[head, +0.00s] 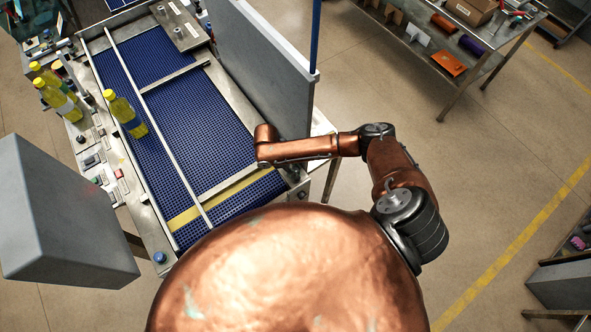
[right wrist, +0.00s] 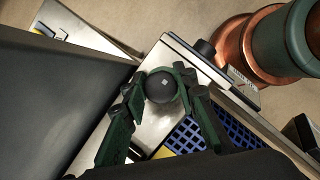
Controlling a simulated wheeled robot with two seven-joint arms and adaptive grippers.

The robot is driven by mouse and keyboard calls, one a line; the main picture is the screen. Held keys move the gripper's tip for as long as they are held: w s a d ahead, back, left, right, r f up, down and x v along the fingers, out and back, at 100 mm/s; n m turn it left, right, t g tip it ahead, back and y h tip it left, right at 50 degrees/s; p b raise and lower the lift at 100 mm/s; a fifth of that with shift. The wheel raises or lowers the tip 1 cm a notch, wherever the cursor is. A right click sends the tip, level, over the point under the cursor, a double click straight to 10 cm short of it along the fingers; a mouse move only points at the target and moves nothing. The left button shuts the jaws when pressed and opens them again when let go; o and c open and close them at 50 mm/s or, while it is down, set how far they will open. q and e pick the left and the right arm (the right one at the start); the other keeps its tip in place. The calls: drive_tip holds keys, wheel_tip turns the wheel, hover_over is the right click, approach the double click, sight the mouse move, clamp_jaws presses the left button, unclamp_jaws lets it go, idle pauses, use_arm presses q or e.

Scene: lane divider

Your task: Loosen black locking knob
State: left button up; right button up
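The black locking knob (right wrist: 161,87) is round, with a small light mark at its centre, in the middle of the right wrist view. My right gripper (right wrist: 160,79) has its green fingers on both sides of the knob and appears shut on it. The knob cannot be made out in the head view, where my right arm reaches to the conveyor's near right corner and its fingers are hidden. A thin metal lane divider rail (head: 155,122) runs along the blue conveyor belt (head: 215,125). My left gripper is not in view.
Yellow bottles stand at the left: one (head: 125,115) on the belt, others (head: 60,98) beside it. A tall grey panel (head: 265,65) borders the belt's right side. A grey box (head: 60,215) is at the left.

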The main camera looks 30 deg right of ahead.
drive_tip(key=c, duration=0.5)
drive_tip(key=shift+n, duration=0.4)
drive_tip(key=n+t, duration=0.1)
drive_tip(key=n, duration=0.2)
drive_tip(key=n+t, duration=0.2)
drive_tip(key=n, duration=0.2)
drive_tip(key=shift+h, duration=0.4)
drive_tip(key=n+t, duration=0.1)
drive_tip(key=n, duration=0.2)
drive_tip(key=n+t, duration=0.1)
drive_tip(key=n, duration=0.1)
drive_tip(key=shift+n+y, duration=0.4)
drive_tip(key=shift+n+t+y, duration=0.35)
drive_tip(key=shift+n+y, duration=0.05)
drive_tip(key=shift+n, duration=0.85)
drive_tip(key=shift+n+t+y, duration=0.35)
drive_tip(key=shift+n+y, duration=0.05)
drive_tip(key=shift+n, duration=0.85)
